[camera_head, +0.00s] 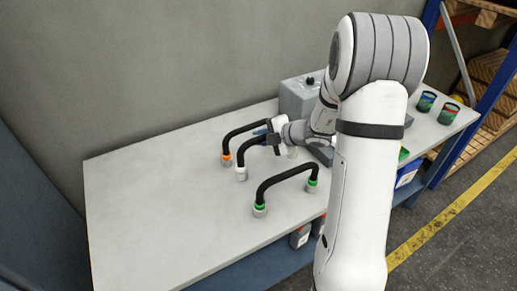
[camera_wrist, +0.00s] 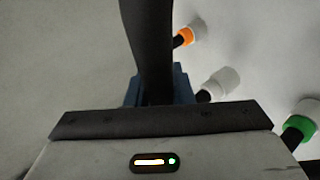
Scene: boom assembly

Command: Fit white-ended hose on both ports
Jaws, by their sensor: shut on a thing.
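The white-ended hose (camera_head: 254,141) is a black tube bent in an arch. One white end (camera_head: 240,173) stands low over the grey table; its other end is hard to make out behind my arm. My gripper (camera_head: 273,139) is shut on the black tube near the top of the arch. In the wrist view the blue fingers (camera_wrist: 155,88) close around the black tube (camera_wrist: 148,45), and a white end (camera_wrist: 222,82) shows to their right. Whether the white ends sit on ports cannot be seen.
An orange-ended hose (camera_head: 226,158) stands just behind, close to the held one. A green-ended hose (camera_head: 283,175) stands in front. A grey box (camera_head: 297,97) is at the back. Two dark cups (camera_head: 426,101) stand at the right. The table's left part (camera_head: 140,205) is clear.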

